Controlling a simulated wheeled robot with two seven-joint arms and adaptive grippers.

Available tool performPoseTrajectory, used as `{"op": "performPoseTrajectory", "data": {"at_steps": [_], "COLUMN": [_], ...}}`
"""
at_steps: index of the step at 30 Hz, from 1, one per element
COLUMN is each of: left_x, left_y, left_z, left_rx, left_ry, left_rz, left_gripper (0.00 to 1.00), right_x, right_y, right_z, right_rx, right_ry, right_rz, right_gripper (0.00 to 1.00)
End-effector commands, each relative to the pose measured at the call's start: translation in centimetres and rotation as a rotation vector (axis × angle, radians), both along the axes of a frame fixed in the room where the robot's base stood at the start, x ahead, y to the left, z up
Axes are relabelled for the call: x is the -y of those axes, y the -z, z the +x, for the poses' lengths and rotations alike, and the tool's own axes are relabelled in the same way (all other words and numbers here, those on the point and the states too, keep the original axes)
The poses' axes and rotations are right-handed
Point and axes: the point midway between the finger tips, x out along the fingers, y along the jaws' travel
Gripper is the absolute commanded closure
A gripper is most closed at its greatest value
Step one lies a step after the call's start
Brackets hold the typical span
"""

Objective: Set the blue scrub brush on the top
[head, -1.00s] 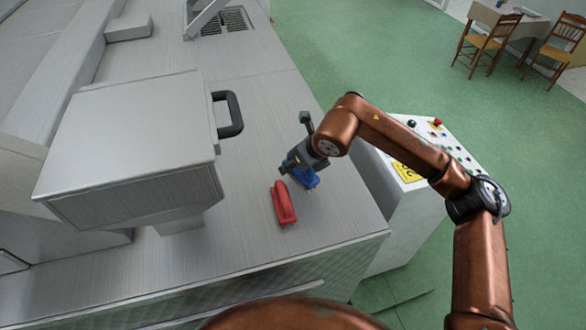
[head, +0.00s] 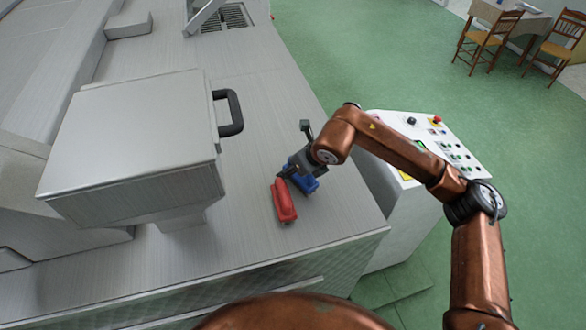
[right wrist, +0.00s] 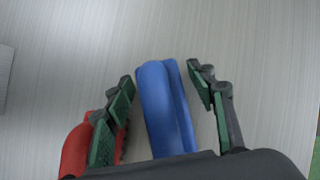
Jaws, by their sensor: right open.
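The blue scrub brush (head: 307,183) lies on the grey metal top (head: 255,130), partly hidden by my right gripper in the head view. In the right wrist view the blue brush (right wrist: 165,105) lies between the two open fingers of my right gripper (right wrist: 163,88), with a gap on each side. My right gripper (head: 290,170) is low over the top. A red brush (head: 284,203) lies just left of the blue one; in the right wrist view the red brush (right wrist: 76,150) is partly behind the left finger. My left gripper is not in view.
A large grey metal box (head: 135,135) with a black handle (head: 233,113) stands on the left of the top. A control panel (head: 440,140) with buttons stands to the right, under my right arm. A drain grate (head: 232,15) is at the far end. The top beyond the brushes is clear.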

Motion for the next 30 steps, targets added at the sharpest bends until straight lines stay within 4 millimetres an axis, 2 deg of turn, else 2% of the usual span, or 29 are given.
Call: {"op": "performPoseTrajectory", "data": {"at_steps": [5, 8, 21, 25, 30], "left_x": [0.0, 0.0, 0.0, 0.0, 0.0], "left_y": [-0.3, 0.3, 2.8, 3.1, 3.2], "left_z": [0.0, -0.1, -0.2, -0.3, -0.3], "left_rx": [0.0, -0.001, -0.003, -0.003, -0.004], "left_ry": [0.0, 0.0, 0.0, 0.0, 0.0], "left_rz": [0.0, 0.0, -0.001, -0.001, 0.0], "left_gripper": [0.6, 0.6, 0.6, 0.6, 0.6], "right_x": [0.0, 0.4, 3.5, 4.0, 4.2], "right_y": [-0.3, -1.0, -8.2, -9.6, -10.2], "right_z": [0.0, -0.4, -4.0, -4.6, -4.9], "right_rx": [0.0, 0.003, 0.003, 0.001, 0.0], "right_ry": [0.0, 0.0, 0.001, 0.001, 0.0], "right_rz": [0.0, 0.0, 0.0, 0.0, 0.0], "right_gripper": [0.49, 0.49, 0.49, 0.49, 0.49]}}
